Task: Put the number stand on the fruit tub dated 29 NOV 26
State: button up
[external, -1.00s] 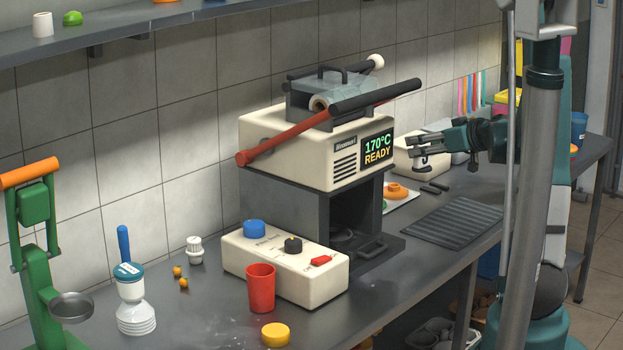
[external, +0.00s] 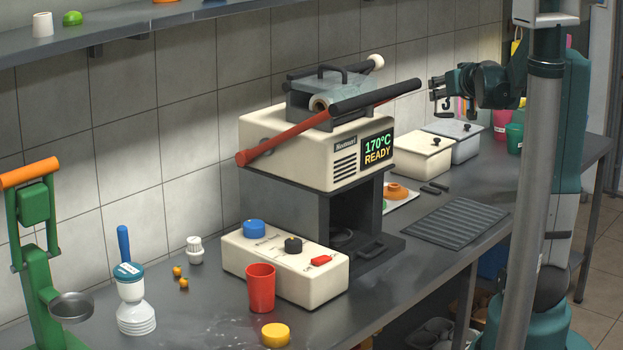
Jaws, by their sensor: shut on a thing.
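My gripper (external: 438,95) is raised in the air, right of the press's black handle and above the lidded boxes. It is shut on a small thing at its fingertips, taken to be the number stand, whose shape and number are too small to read. A red tub (external: 501,121) with a pale label and a green tub (external: 514,138) stand at the back right of the counter, partly behind my arm. The label's date cannot be read here, so I cannot tell which tub is dated 29 NOV 26.
A cream lidded box (external: 422,160) and a grey lidded box (external: 453,139) stand below my gripper. The cream press (external: 300,150) with its long handle is to the left. A dark ribbed mat (external: 455,222) lies in front, clear.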

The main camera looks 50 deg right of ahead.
jog(key=w+a+r+n+y+p, duration=0.1)
jog(key=w+a+r+p, duration=0.1)
jog(key=a+r+p, duration=0.7)
jog(key=w+a+r+p, duration=0.25)
jog(key=a+r, duration=0.55)
jog(key=a, duration=0.6)
jog(key=s+a+r+n+t+y+p, duration=0.1)
jog(key=s+a+r+n+y+p, duration=0.15)
jog(key=a, duration=0.65)
jog(key=s+a+r+n+t+y+p, duration=0.1)
jog(key=a+r+y+p, duration=0.2)
jog(key=a, duration=0.7)
jog(key=s+a+r+n+t+y+p, duration=0.1)
jog(key=a+r+n+p, duration=0.2)
jog(key=a, duration=0.6)
jog(key=w+a+f+n+g+y+b, duration=0.1)
jog(key=w+a+f+n+y+b, duration=0.2)
jog(key=a, duration=0.6)
jog(key=w+a+f+n+y+b, duration=0.15)
jog(key=a+f+y, duration=0.3)
jog(key=a, duration=0.55)
jog(key=w+a+f+n+g+y+b, duration=0.3)
jog(key=w+a+f+n+g+b, duration=0.1)
jog(key=a+f, duration=0.7)
jog(key=w+a+f+n+g+y+b, duration=0.3)
jog(key=w+a+f+b, duration=0.3)
jog(key=a+f, duration=0.6)
jog(key=shift+w+a+n+g+y, duration=0.35)
jog(key=shift+w+a+n, duration=0.55)
jog(key=shift+w+a, duration=0.4)
